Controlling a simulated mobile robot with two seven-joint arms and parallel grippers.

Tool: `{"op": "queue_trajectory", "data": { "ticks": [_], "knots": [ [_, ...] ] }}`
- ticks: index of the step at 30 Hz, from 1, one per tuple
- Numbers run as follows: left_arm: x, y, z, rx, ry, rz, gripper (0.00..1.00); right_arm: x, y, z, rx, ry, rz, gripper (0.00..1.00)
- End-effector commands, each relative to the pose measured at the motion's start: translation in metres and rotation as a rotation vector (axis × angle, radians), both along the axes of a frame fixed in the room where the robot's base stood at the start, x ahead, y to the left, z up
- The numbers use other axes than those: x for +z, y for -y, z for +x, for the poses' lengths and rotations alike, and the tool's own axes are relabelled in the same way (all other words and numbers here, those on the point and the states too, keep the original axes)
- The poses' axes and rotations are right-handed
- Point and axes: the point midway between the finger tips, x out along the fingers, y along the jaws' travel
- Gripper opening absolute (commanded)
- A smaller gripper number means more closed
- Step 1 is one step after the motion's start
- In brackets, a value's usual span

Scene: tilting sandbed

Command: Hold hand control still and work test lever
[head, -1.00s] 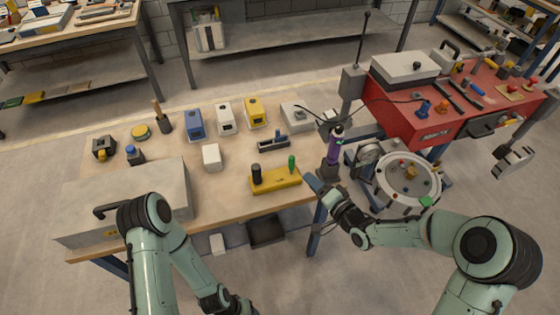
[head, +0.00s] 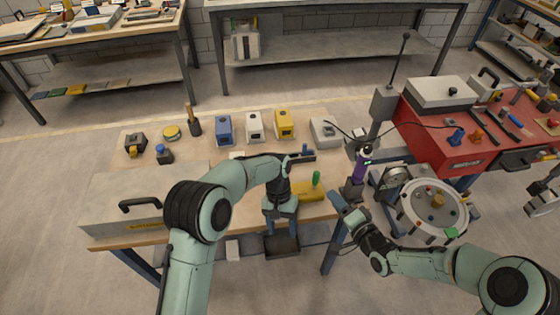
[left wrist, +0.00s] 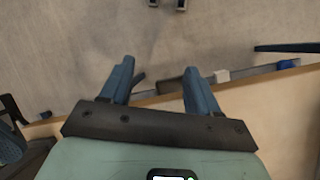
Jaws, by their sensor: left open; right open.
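A purple-gripped hand control (head: 361,167) stands upright on a dark base at the table's right edge. A yellow block (head: 308,191) carries an upright green lever (head: 316,178); its left part is hidden behind my left arm. A tall black rod with a ball top (head: 399,56) rises from a grey box; which lever is the test lever I cannot tell. My left gripper (head: 281,228) is open and empty, pointing down at the table's front edge; its spread fingers show in the left wrist view (left wrist: 158,82). My right gripper (head: 345,207) is open, just below the hand control's base.
Blue, white and yellow boxes (head: 284,123) stand in a row at the back of the wooden table. A grey case (head: 150,203) fills its front left. A round plate device (head: 432,208) and a red bench (head: 450,130) are at right.

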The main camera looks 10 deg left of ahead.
Motion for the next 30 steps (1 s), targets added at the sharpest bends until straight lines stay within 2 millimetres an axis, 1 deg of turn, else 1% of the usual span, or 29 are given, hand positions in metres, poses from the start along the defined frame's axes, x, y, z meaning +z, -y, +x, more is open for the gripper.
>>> {"op": "queue_trajectory", "data": {
  "ticks": [1,2,3,6,9,12,15,17,20,23,30],
  "knots": [
    [0.021,-0.001,0.022,0.014,0.051,0.026,0.61,0.000,0.000,0.000,0.000,0.000,0.000,0.43],
    [0.032,-0.003,0.033,0.024,0.077,0.045,0.61,0.000,0.000,0.000,0.000,0.000,0.000,0.43],
    [0.047,-0.005,0.047,0.042,0.112,0.069,0.61,0.000,0.000,0.000,0.000,0.000,0.000,0.43],
    [0.084,-0.013,0.076,0.099,0.196,0.125,0.61,0.000,0.000,0.000,0.000,0.000,0.000,0.43],
    [0.116,-0.021,0.097,0.161,0.265,0.169,0.61,0.000,0.000,0.000,0.000,0.000,0.000,0.43],
    [0.139,-0.028,0.110,0.214,0.316,0.196,0.61,0.000,0.000,0.000,0.000,0.000,0.000,0.43],
    [0.152,-0.032,0.117,0.247,0.346,0.213,0.61,0.000,0.000,0.000,0.000,0.000,0.000,0.43],
    [0.155,-0.034,0.119,0.257,0.355,0.219,0.61,0.000,0.000,0.000,0.000,0.000,0.000,0.43],
    [0.150,-0.035,0.120,0.264,0.358,0.223,0.61,0.000,0.000,0.000,0.000,0.000,0.000,0.43],
    [0.136,-0.035,0.119,0.263,0.356,0.222,0.61,0.000,0.000,0.000,0.000,0.000,0.000,0.43],
    [0.088,-0.035,0.119,0.261,0.354,0.222,0.61,0.000,0.000,0.000,0.000,0.000,0.000,0.43]
  ]
}}
